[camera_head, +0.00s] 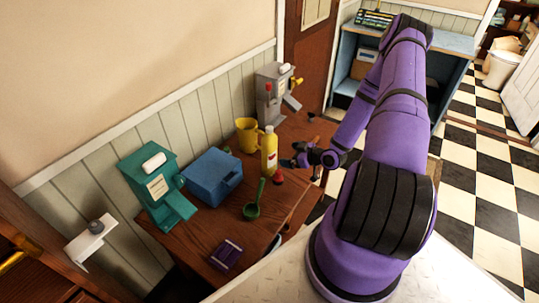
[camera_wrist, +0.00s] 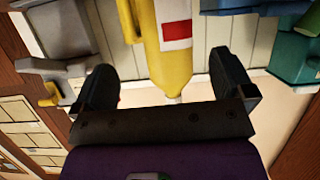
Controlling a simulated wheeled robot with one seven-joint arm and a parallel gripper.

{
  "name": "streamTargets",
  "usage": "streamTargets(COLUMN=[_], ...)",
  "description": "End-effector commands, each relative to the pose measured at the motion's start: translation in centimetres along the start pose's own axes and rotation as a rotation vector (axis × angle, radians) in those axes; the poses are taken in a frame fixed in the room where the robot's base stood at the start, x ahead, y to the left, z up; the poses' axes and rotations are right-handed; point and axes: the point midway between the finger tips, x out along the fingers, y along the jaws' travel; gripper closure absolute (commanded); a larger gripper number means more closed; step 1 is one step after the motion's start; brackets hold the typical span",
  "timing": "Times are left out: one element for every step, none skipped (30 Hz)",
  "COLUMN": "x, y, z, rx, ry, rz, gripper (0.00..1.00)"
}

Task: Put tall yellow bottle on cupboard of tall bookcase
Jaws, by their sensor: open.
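The tall yellow bottle (camera_head: 269,152), with a white and red label, stands upright on the wooden table (camera_head: 195,240). My gripper (camera_head: 289,161) is just to the right of the bottle, low near the table's right edge. In the wrist view the bottle (camera_wrist: 165,60) appears inverted, ahead of and between the two spread fingers of my gripper (camera_wrist: 166,82). The fingers are open, with visible gaps on both sides, and hold nothing. I cannot tell which piece of furniture is the tall bookcase, and no cupboard of it is clearly seen.
A yellow jug (camera_head: 246,135) stands close behind the bottle. A red item (camera_head: 277,177) and a green ladle (camera_head: 252,207) lie in front. A blue box (camera_head: 212,177), teal dispenser (camera_head: 158,190) and grey machine (camera_head: 272,92) line the wall. A blue shelf unit (camera_head: 448,62) stands behind my arm.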

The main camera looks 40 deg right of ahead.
Motion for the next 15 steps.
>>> streamTargets(x=[0.0,0.0,0.0,-0.1,-0.1,-0.1,0.0,0.1,0.2,0.4,0.7,1.1,1.5,1.9,2.5], y=[-0.4,-0.6,-0.8,-0.9,-1.0,-1.1,-1.2,-1.2,-1.2,-1.2,-1.2,-1.2,-1.2,-1.2,-1.2], z=[0.8,1.0,1.3,1.5,1.6,1.7,1.8,1.8,1.8,1.8,1.7,1.7,1.6,1.6,1.5], rx=[0.019,0.025,0.030,0.035,0.037,0.040,0.041,0.042,0.042,0.042,0.041,0.041,0.040,0.040,0.040], ry=[0.028,0.043,0.060,0.070,0.079,0.088,0.092,0.095,0.097,0.098,0.098,0.099,0.099,0.099,0.098], rz=[0.005,0.006,0.008,0.010,0.012,0.014,0.014,0.014,0.014,0.014,0.014,0.013,0.012,0.012,0.012], gripper=[0.00,0.00,0.00,0.00,0.00,0.00,0.00,0.00,0.00,0.00,0.00,0.00,0.00,0.00,0.00])
